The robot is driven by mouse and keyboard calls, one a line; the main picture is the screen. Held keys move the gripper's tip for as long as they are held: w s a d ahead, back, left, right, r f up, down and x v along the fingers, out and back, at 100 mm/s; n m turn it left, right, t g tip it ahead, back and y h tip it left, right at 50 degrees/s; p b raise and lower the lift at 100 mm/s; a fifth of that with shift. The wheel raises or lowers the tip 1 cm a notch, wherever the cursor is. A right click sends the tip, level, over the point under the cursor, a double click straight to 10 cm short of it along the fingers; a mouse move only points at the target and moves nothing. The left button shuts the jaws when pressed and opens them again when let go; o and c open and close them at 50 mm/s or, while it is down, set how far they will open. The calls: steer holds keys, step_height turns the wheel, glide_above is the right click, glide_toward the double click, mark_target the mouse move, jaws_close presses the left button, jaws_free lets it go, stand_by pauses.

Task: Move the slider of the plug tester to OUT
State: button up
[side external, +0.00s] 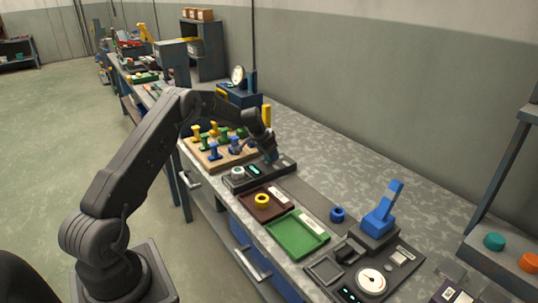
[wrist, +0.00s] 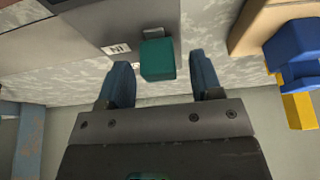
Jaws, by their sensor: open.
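The plug tester (side external: 280,172) is a dark, low box on the bench with a lit green display and a pale round socket. In the wrist view its grey top (wrist: 85,25) shows a small white label that seems to read IN. The slider's teal knob (wrist: 158,60) stands by a short dark slot there. My gripper (wrist: 160,66) is open, with one blue finger on each side of the knob and visible gaps between. In the side view my gripper (side external: 271,156) is low over the tester's far end and hides the knob.
A wooden board (side external: 215,160) with blue, green and yellow plugs stands just beyond the tester. A brown tray (side external: 253,210) with a yellow ring and an empty green tray (side external: 297,237) lie nearer. A blue ring (side external: 337,215) and a gauge (side external: 371,280) are farther right.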

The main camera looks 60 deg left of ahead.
steer(key=shift+w+f, duration=0.15)
steer(key=shift+f, duration=0.25)
jaws_close()
stand_by(0.4)
